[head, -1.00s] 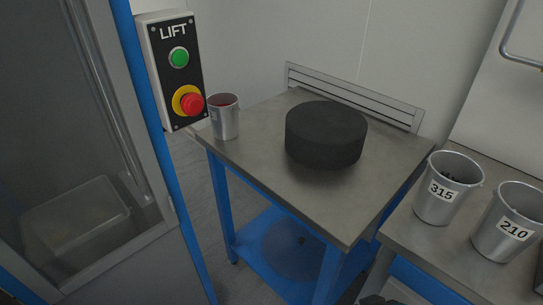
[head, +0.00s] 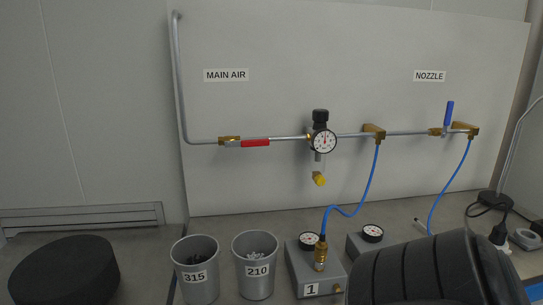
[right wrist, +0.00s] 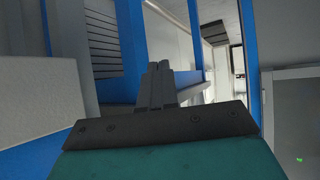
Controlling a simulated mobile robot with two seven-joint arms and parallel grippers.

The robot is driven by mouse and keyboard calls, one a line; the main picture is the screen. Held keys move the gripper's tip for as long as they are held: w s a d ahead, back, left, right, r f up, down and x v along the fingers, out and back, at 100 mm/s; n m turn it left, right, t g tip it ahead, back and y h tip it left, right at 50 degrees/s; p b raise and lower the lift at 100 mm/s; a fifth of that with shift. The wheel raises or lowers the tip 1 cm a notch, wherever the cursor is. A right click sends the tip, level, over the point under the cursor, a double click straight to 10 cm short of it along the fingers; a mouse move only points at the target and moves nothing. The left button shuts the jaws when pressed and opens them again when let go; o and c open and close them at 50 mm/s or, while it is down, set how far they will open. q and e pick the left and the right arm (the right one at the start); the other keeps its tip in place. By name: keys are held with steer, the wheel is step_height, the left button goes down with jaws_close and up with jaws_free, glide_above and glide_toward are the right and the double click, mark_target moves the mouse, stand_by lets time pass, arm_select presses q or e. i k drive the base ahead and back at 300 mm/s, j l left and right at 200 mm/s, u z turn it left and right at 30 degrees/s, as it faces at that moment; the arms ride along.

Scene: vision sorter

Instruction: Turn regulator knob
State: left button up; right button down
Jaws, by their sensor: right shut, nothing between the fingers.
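The regulator in the head view has a black knob (head: 320,116) on top and a round white gauge (head: 323,142) on its front. It sits in the air line on the grey wall panel (head: 300,80), with a yellow fitting (head: 319,179) below it. No gripper is near the knob. My right gripper (right wrist: 160,68) shows in the right wrist view, its two fingers together with nothing between them. It points at blue frames and a walkway, and the regulator is not in that view. My left gripper is not in view.
A red-handled valve (head: 255,143) marked MAIN AIR is left of the regulator, and a blue-handled valve (head: 449,113) marked NOZZLE is right. Cups 315 (head: 197,289) and 210 (head: 257,285), a grey box (head: 308,268) with a blue hose, and a black disc (head: 65,272) stand below.

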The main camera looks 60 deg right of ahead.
mark_target(319, 115)
steer(key=k+j+z, duration=0.15)
steer(key=k, duration=0.3)
steer(key=z, duration=1.4)
steer(key=i+j+z, duration=0.15)
steer(key=z, duration=0.2)
steer(key=i+j+z, duration=0.3)
steer(key=k+l, duration=0.05)
